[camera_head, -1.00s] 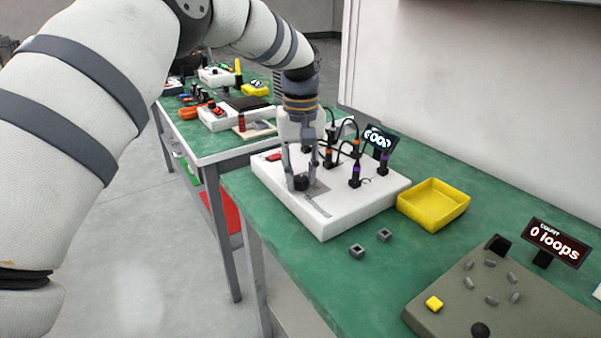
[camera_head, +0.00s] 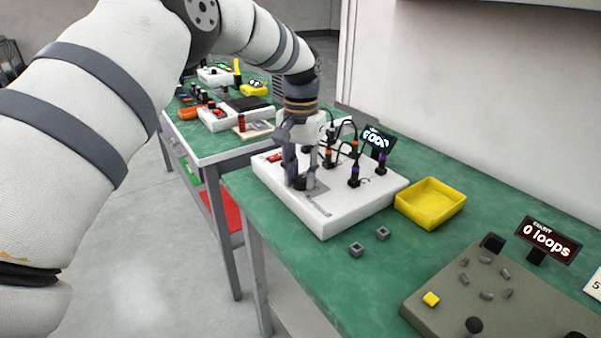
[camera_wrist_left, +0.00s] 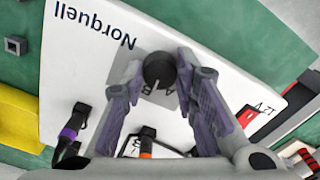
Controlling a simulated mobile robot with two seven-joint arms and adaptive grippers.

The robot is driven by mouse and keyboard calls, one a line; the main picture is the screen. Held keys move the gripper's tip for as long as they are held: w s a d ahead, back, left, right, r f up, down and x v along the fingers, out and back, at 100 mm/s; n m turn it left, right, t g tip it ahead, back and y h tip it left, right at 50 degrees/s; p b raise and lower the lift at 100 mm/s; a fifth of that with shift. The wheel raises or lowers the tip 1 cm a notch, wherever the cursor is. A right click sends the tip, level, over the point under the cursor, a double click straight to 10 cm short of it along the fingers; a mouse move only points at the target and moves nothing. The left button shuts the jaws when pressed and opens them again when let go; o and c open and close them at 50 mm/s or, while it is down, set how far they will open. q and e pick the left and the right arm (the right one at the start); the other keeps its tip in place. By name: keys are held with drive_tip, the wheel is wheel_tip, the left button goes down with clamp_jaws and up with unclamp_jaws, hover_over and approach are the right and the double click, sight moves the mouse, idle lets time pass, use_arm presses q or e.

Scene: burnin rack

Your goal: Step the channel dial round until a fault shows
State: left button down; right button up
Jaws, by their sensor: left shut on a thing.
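A white test box (camera_head: 325,222) sits on the green bench, marked Norquell in the left wrist view (camera_wrist_left: 65,70). Its round black dial (camera_wrist_left: 159,71) sits on a grey plate with letters such as A and B; the pointer's setting is unclear. My left gripper (camera_wrist_left: 160,79) has its fingers on both sides of the dial and is shut on it. In the head view the left gripper (camera_head: 302,184) reaches down to the box and hides most of the dial. The small display (camera_head: 376,139) behind the box is lit pale and seems to read GOOD. My right gripper is out of view.
Black cables with orange and purple plugs (camera_head: 354,176) stand behind the gripper. A yellow tray (camera_head: 432,205) and two small grey blocks (camera_head: 356,249) lie to the right. A grey panel (camera_head: 440,300) with a "0 loops" sign (camera_head: 546,242) is nearer.

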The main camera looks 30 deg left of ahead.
sight(301, 178)
use_arm(q)
drive_tip(key=shift+f+m, duration=0.1)
drive_tip(key=shift+m, duration=0.4)
drive_tip(key=c, duration=1.3)
unclamp_jaws()
wheel_tip(301, 178, up, 12)
drive_tip(key=shift+r, duration=0.1)
